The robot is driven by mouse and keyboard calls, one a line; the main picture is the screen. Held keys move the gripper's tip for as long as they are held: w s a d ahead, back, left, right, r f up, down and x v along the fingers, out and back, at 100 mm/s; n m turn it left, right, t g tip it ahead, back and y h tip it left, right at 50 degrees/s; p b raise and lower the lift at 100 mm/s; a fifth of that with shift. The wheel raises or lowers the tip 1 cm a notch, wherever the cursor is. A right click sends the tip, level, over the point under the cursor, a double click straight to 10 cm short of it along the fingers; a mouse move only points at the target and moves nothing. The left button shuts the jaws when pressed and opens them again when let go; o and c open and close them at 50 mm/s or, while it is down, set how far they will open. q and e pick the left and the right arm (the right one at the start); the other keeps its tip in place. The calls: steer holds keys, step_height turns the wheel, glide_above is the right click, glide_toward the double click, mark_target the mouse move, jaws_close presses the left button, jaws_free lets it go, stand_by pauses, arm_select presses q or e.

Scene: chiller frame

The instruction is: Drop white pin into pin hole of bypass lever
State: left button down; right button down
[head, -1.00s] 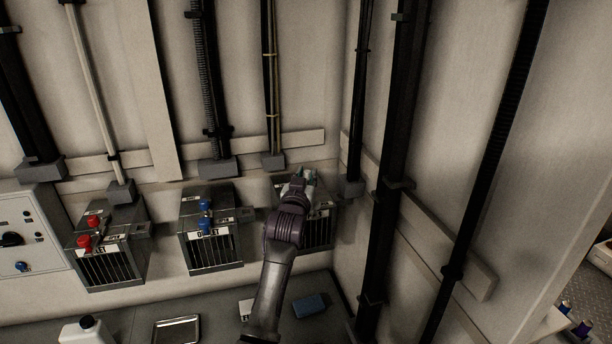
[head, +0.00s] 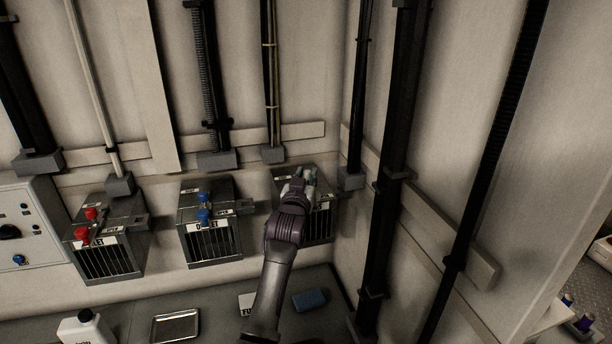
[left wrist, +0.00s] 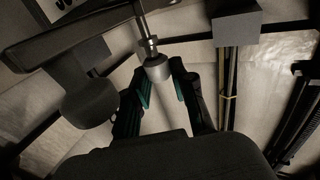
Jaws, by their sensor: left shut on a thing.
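My left gripper (head: 303,177) reaches over the top of the rightmost vented box (head: 318,226) in the head view. In the left wrist view its teal-padded fingers (left wrist: 162,88) are on either side of a pale pin head (left wrist: 157,68), and it is shut on this pin. A bright metal shaft (left wrist: 147,42) runs on from the head, away from the fingers. A dark bar, which looks like the lever (left wrist: 75,40), lies beside the shaft with a rounded knob (left wrist: 88,100) below. I cannot tell whether the shaft tip is in a hole. My right gripper is not in view.
Two more vented boxes stand to the left, one with blue valves (head: 204,208) and one with red valves (head: 86,226). A metal tray (head: 175,327), a blue block (head: 310,300) and a white bottle (head: 84,329) are below. Vertical black pipes (head: 385,180) stand to the right.

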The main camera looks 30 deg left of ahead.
arm_select(q)
steer(key=shift+f+b, duration=0.3)
steer(key=shift+f, duration=0.3)
steer(key=shift+r, duration=0.15)
steer(key=shift+r+p, duration=1.65)
steer(key=shift+p, duration=0.05)
steer(key=shift+p, duration=0.4)
stand_by(0.7)
steer(key=shift+f+b, duration=1.2)
steer(key=shift+f, duration=0.65)
steer(key=c, duration=0.9)
jaws_free()
steer(key=shift+s, duration=0.1)
steer(key=shift+o, duration=0.2)
